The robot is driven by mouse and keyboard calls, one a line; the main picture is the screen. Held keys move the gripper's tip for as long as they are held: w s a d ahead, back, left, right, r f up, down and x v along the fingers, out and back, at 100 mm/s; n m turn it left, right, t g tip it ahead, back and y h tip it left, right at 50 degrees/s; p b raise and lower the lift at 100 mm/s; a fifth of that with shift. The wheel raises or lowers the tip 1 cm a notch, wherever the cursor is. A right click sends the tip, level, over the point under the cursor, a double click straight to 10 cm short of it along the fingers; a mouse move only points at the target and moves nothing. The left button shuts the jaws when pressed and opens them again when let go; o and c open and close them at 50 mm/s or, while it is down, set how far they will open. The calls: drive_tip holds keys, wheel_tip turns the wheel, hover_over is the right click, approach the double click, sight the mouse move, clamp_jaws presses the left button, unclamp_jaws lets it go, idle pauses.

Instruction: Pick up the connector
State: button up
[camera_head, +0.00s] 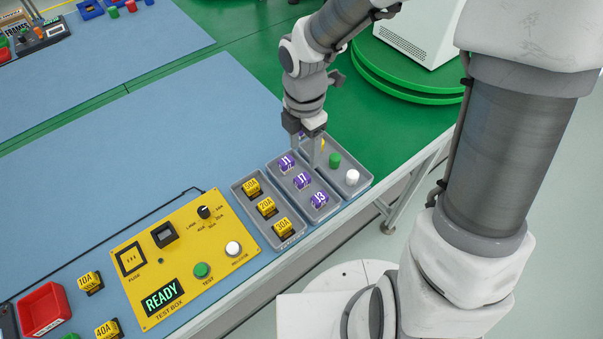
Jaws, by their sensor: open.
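No part in view is labelled as a connector. The likeliest are several purple pieces in the middle grey tray (326,212): J1 (286,162), J7 (303,181) and J3 (319,199). My gripper (307,149) is open and points down over the far end of the trays, just right of J1. Its fingers look empty. I cannot tell its exact height above the trays. A purple bit and a yellow bit show at the fingers, mostly hidden.
The right grey tray (364,184) holds a green cap (335,160) and a white cap (352,177). The left grey tray (277,247) holds yellow fuses. A yellow test box (187,242) reads READY. A red bin (44,309) stands lower left.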

sight(302, 178)
wheel_tip(302, 178, down, 12)
drive_tip(key=b, duration=0.4)
drive_tip(key=shift+a, duration=0.15)
drive_tip(key=shift+r, duration=0.15)
clamp_jaws()
